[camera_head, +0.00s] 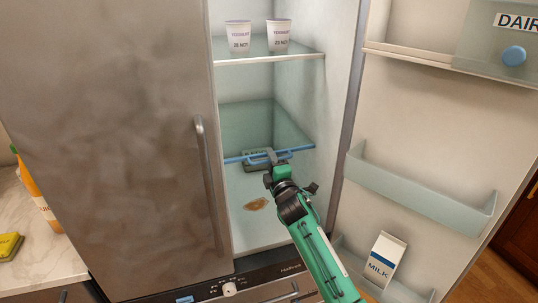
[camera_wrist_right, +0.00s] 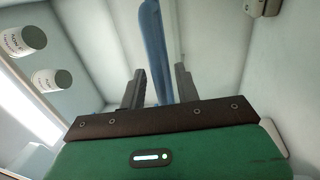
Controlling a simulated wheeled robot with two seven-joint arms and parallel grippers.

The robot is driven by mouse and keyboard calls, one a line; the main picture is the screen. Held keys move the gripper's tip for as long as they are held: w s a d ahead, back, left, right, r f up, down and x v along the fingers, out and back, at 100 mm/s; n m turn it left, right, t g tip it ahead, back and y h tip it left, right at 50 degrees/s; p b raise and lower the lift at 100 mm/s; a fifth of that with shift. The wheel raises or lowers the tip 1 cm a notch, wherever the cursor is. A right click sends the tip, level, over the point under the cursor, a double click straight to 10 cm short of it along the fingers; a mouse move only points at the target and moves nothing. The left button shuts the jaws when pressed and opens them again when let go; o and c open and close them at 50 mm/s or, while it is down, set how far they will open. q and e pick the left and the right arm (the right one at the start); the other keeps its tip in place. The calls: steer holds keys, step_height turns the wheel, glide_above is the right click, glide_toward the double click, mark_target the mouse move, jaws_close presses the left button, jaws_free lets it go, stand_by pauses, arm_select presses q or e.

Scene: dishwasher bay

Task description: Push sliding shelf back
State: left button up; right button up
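The sliding shelf is a glass shelf with a blue front bar (camera_head: 236,159), set at mid-height inside the open fridge. A blue handle runs along its front edge. My right gripper (camera_head: 272,157) is at this handle near the middle of the shelf front. In the right wrist view, the blue bar (camera_wrist_right: 157,50) passes between my two fingers (camera_wrist_right: 159,82). A narrow gap shows between the bar and the right-hand finger, so the fingers are around it but not closed. My left gripper is not in view.
Two yoghurt cups (camera_head: 239,36) stand on the upper shelf (camera_head: 270,58). A brown stain (camera_head: 256,204) lies below. The open right door holds bins and a milk carton (camera_head: 385,258). The left door (camera_head: 110,140) is closed.

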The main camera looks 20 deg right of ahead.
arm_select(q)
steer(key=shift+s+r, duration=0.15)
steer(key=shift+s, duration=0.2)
arm_select(e)
steer(key=shift+w+r, duration=0.15)
steer(key=shift+w, duration=0.8)
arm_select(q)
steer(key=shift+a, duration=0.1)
